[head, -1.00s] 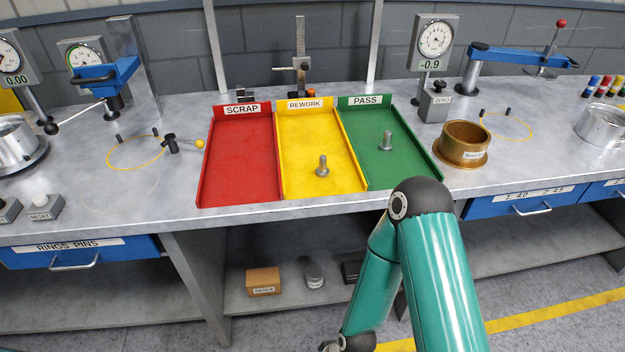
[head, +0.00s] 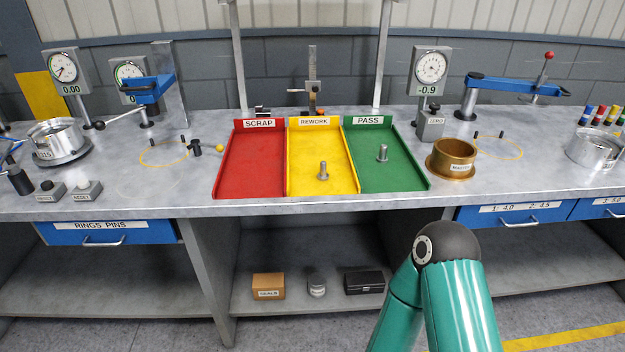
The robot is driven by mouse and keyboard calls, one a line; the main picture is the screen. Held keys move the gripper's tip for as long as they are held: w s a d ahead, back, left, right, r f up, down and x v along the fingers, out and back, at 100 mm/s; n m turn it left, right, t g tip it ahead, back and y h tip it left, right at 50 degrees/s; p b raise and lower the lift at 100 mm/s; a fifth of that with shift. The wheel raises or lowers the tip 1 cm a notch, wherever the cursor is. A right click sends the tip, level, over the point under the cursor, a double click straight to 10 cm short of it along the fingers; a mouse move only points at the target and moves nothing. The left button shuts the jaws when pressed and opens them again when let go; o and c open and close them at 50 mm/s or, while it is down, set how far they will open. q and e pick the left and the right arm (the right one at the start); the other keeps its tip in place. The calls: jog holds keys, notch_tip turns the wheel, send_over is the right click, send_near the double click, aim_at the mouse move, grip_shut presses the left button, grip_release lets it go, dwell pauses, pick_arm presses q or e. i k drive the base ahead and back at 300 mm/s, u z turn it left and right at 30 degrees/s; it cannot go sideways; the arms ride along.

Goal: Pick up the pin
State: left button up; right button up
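Two grey metal pins stand upright in the sorting trays. One pin (head: 323,171) is in the yellow REWORK tray (head: 304,145), near its front. The other pin (head: 382,153) is in the green PASS tray (head: 365,140), around its middle. The red SCRAP tray (head: 250,165) is empty. My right arm shows as teal links at the lower right, in front of the bench. Its gripper is out of view. My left gripper is not in view either.
Dial gauges stand at left and at right (head: 431,68). A brass ring labelled MASTER (head: 453,160) is right of the trays. A metal ring (head: 57,137) sits at left. A height gauge (head: 312,85) is behind the trays. A box (head: 268,285) and a black case (head: 364,282) lie on the lower shelf.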

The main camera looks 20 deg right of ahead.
aim_at(323, 174)
jog(key=z, duration=0.15)
jog(key=i, duration=0.9)
jog(key=u, duration=0.05)
